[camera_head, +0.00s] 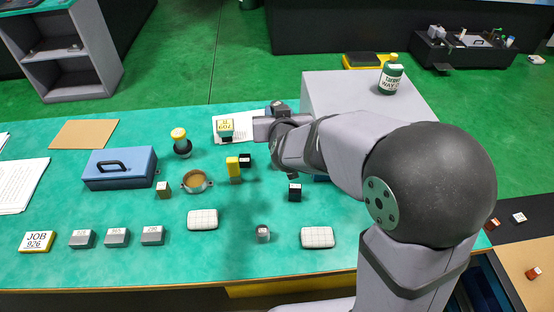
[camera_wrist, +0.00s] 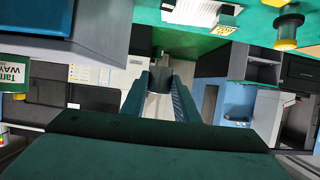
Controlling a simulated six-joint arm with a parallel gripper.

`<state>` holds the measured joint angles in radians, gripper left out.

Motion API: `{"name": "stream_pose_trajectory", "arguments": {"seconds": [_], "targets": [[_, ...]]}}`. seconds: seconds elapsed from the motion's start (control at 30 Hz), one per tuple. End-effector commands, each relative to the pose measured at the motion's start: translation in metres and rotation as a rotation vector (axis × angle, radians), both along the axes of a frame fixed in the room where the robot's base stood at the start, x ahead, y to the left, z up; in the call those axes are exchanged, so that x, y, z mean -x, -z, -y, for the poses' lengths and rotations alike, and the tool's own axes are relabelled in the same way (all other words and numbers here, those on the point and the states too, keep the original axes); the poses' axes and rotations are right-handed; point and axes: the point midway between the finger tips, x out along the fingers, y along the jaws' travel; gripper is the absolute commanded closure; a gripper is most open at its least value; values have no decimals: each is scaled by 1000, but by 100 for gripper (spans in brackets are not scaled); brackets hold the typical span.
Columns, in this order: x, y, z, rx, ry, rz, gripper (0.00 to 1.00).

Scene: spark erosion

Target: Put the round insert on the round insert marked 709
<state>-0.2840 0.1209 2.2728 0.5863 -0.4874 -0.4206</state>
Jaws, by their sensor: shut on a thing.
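My gripper (camera_head: 262,128) is above the far part of the green table, pointing left. In the wrist view my gripper (camera_wrist: 160,92) is shut on a small grey piece (camera_wrist: 160,76), probably the round insert; its shape is partly hidden by the fingers. A yellowish piece with a label that seems to read 709 (camera_head: 226,126) rests on a white sheet at the far side of the table, left of my gripper and apart from it. Whether that piece is round is hard to tell.
A yellow-topped bottle (camera_head: 180,141), a blue toolbox (camera_head: 120,168), a brass-coloured ring dish (camera_head: 196,181) and a yellow block (camera_head: 233,168) stand left and nearer. A grey box (camera_head: 335,92) bearing a green bottle (camera_head: 391,76) is at the right.

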Motion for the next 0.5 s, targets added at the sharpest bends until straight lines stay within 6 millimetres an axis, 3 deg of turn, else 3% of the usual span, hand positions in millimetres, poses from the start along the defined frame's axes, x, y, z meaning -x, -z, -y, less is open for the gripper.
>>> {"name": "stream_pose_trajectory", "arguments": {"seconds": [0.1,0.2,0.5], "targets": [[0,30,0,3,-1,-5,100],[0,46,0,0,0,-2,100],[0,61,0,-2,0,3,100]]}}
